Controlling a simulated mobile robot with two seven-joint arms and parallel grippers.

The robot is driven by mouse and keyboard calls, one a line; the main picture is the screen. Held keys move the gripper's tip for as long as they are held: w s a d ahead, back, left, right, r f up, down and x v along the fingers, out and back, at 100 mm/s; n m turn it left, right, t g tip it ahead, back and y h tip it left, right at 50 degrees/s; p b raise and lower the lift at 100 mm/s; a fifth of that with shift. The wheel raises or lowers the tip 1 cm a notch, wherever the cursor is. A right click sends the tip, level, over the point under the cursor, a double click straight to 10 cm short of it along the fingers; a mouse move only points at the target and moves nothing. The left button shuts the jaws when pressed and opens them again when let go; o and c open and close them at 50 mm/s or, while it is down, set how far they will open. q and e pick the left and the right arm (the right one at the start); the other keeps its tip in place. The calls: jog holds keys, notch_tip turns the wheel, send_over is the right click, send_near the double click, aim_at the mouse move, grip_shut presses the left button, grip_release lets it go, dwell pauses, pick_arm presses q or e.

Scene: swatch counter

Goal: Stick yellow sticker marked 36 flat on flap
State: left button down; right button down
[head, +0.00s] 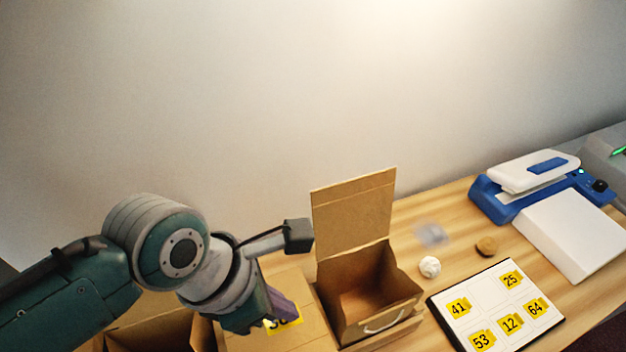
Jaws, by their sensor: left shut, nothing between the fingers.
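A yellow sticker (291,323) lies on a cardboard flap (298,289) at the bottom of the head view, just left of the middle open box. Its black number is partly hidden by my gripper, so I cannot read it fully. The visible part looks flat against the cardboard. My left gripper (284,309) is shut and empty, its fingertips pointing down right at the sticker's upper edge. I cannot tell whether they touch it. My right gripper is out of view.
An open cardboard box (369,290) with its lid raised stands right of the flap. A sticker sheet (478,308) holds several yellow stickers and some blank spaces. A crumpled white ball (429,267), a brown round piece (486,246) and a blue-white machine (507,190) lie beyond.

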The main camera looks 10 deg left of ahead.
pick_arm(q)
jog(key=c, duration=1.1)
grip_release()
jog(key=shift+r, duration=0.1)
jog(key=shift+s+a+r, duration=0.1)
jog(key=shift+r, duration=0.25)
jog(key=p+v, duration=0.3)
jog(key=v, duration=0.1)
jog(key=d+p+v, duration=0.1)
jog(key=p+v, duration=0.2)
jog(key=v, duration=0.2)
jog(key=w+p+v, duration=0.1)
jog(key=p+v, duration=0.2)
jog(key=v, duration=0.1)
jog(key=shift+d+r, duration=0.15)
jog(key=shift+r, duration=0.55)
